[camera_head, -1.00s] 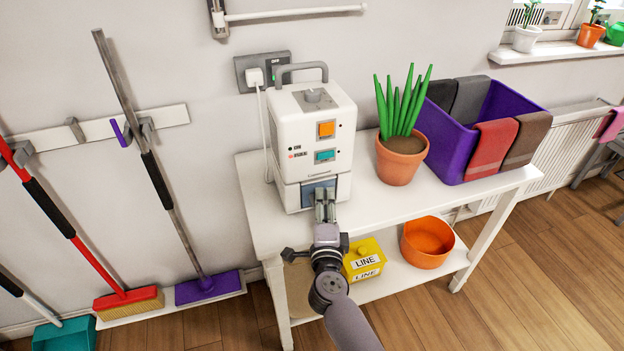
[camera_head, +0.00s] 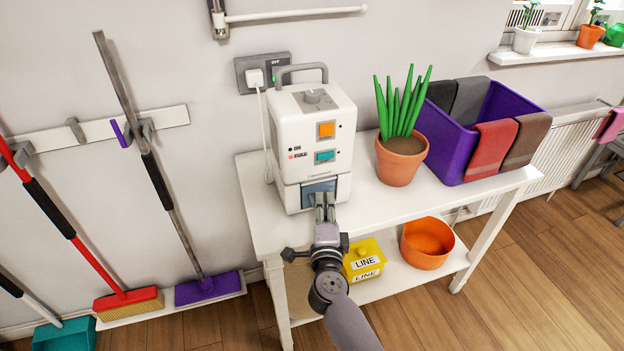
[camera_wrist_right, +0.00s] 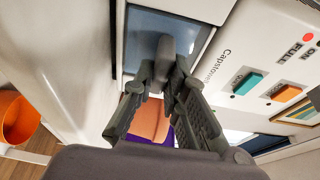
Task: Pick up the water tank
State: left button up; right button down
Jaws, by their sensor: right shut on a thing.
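The water tank (camera_head: 317,187) is a blue-grey front panel low in the white machine (camera_head: 310,130) on the white table. In the right wrist view the tank (camera_wrist_right: 140,38) sits within the machine's white front, with a grey handle (camera_wrist_right: 165,48) standing out from it. My right gripper (camera_head: 325,203) is in front of the tank, low on the machine's face. In the right wrist view its fingers (camera_wrist_right: 163,75) are shut on the tank's handle, which partly hides between them. My left gripper is not in view.
A potted plant (camera_head: 399,163) and a purple bin (camera_head: 455,145) with cloths stand right of the machine. A yellow box (camera_head: 364,258) and an orange bowl (camera_head: 427,245) are on the lower shelf. Brooms hang at the left. A cord runs from the machine to the wall socket.

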jog(key=shift+r+p, duration=0.35)
jog(key=shift+r, duration=0.2)
jog(key=shift+s+d+f, duration=0.1)
jog(key=shift+s+f, duration=0.05)
jog(key=shift+s, duration=0.15)
jog(key=s+d, duration=0.2)
jog(key=s, duration=0.6)
jog(key=s+d, duration=0.3)
jog(key=s, duration=0.5)
jog(key=shift+s, duration=0.25)
jog(key=shift+d+p, duration=0.1)
jog(key=shift+p, duration=0.2)
jog(key=shift+r+p, duration=2.05)
jog(key=shift+p, duration=0.25)
